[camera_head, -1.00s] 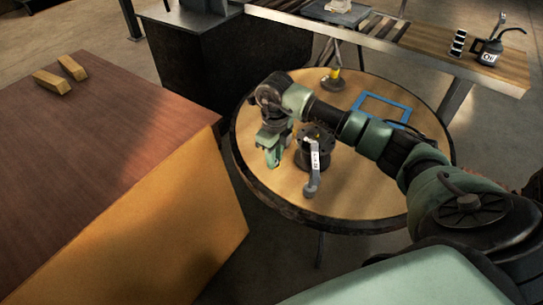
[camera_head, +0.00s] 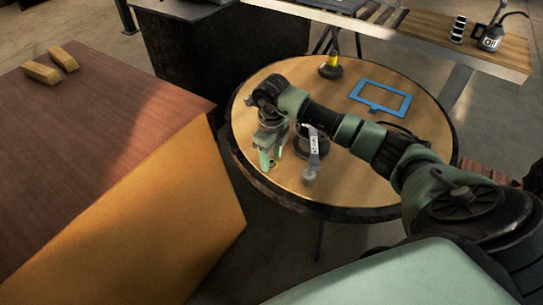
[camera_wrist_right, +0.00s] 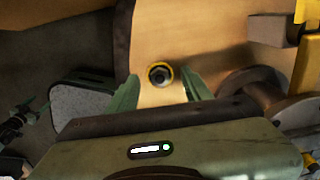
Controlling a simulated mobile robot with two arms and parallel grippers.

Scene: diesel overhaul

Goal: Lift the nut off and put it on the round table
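A small dark round nut with a yellow ring (camera_wrist_right: 160,74) shows in the right wrist view against the light wood of the round table (camera_wrist_right: 200,35). My right gripper (camera_wrist_right: 160,80) is open, with one green finger on each side of the nut and a visible gap to both. In the head view my right gripper (camera_head: 269,160) points down over the near left part of the round table (camera_head: 350,185). A small yellowish spot shows by its fingertips, too small to make out. My left gripper is not in view.
A dark flanged cylinder (camera_head: 302,148) stands close right of my gripper, with a grey labelled tool (camera_head: 313,160) by it. A blue frame (camera_head: 381,98) and a yellow-topped item (camera_head: 331,67) lie farther back. A brown-topped block (camera_head: 90,120) stands left.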

